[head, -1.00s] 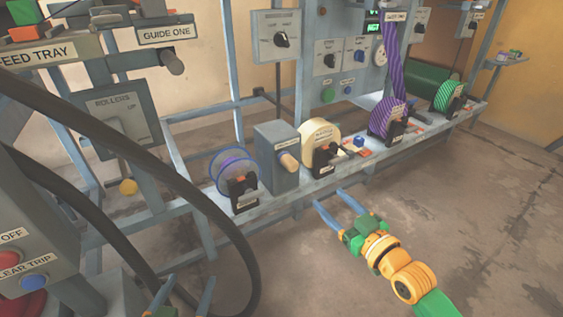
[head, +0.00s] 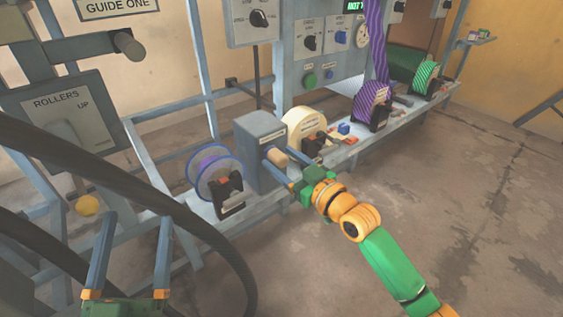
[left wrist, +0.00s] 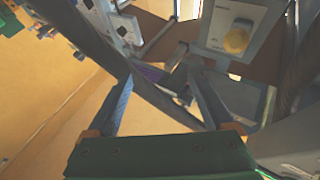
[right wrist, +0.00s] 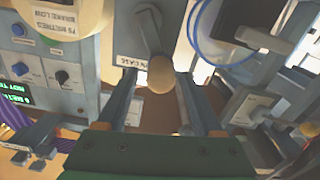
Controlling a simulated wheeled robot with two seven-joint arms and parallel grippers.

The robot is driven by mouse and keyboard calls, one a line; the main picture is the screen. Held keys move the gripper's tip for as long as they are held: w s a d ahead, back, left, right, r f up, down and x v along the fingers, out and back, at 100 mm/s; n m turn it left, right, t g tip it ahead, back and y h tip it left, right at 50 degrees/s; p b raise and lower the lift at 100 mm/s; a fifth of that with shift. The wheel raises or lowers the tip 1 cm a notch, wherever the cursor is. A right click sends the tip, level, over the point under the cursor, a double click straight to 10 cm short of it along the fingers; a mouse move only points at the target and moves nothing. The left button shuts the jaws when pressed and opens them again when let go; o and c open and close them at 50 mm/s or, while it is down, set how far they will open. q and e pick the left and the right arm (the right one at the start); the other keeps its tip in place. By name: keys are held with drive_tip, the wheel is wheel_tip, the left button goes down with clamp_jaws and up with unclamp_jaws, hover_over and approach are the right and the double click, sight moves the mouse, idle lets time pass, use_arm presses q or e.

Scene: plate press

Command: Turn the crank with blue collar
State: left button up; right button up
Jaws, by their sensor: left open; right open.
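A grey box (head: 259,140) with a tan crank handle (head: 277,157) stands on the bench rail. In the right wrist view the round tan handle end (right wrist: 161,76) lies ahead, between the fingertips in the picture, on a grey crank arm (right wrist: 149,35). My right gripper (head: 277,163) is open at this handle, its fingers on either side; I cannot tell if they touch it. My left gripper (head: 135,222) is open and empty at lower left.
A blue-rimmed reel (head: 214,172) stands just left of the box, a cream roll (head: 303,125) just right. Purple (head: 371,103) and green (head: 425,76) striped rolls are further along. Thick black cables (head: 150,195) cross near my left gripper.

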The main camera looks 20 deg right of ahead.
drive_tip(key=shift+w+a, duration=0.15)
drive_tip(key=shift+w, duration=0.1)
drive_tip(key=shift+c, duration=0.2)
clamp_jaws()
idle(1.2)
